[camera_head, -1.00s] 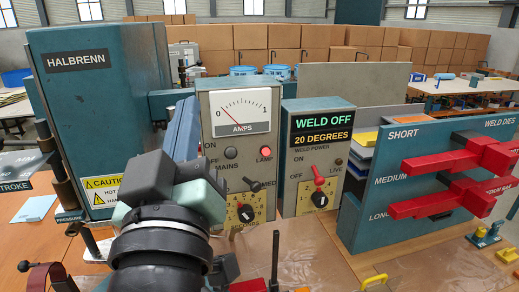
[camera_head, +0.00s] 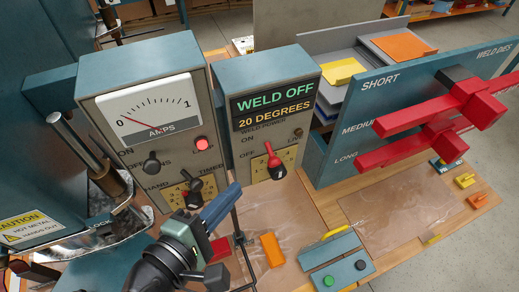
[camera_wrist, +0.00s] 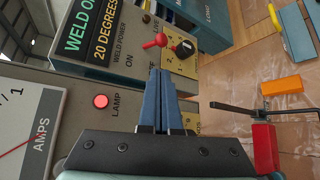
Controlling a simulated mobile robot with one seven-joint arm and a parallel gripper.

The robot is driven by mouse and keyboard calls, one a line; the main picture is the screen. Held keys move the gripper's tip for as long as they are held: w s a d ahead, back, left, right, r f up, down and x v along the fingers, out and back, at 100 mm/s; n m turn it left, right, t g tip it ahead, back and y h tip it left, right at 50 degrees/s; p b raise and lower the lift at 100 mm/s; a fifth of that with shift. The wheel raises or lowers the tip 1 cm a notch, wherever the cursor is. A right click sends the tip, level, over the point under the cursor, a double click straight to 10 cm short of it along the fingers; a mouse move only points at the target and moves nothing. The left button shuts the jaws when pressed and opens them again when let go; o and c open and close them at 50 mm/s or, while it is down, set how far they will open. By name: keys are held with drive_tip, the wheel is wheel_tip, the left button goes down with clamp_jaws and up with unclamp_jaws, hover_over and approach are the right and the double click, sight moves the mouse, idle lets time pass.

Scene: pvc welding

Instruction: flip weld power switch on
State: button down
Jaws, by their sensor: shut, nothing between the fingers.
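The weld power switch (camera_head: 269,155) is a small red lever on the front of the grey and teal box. Its tip leans up and slightly left in the head view, beside ON and OFF labels. The display (camera_head: 283,103) above it reads "WELD OFF" and "20 DEGREES". My gripper (camera_head: 233,190) is shut and empty, left of and below the switch in the head view. In the wrist view, the shut blue fingers (camera_wrist: 160,74) point at the panel just below the red lever (camera_wrist: 156,41), which appears apart from them. A black knob (camera_wrist: 184,48) sits beside the lever.
Left of the switch box stands the AMPS meter box (camera_head: 150,112) with a lit red lamp (camera_head: 202,144) and knobs. The weld dies rack (camera_head: 400,115) with red bars stands right. An orange block (camera_head: 272,249) and a button box (camera_head: 336,262) lie on the bench.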

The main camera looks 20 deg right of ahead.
sight(271, 154)
drive_tip(key=p+x, duration=0.2)
drive_tip(key=x, duration=0.8)
drive_tip(key=shift+p, duration=0.4)
drive_tip(key=shift+w, duration=0.1)
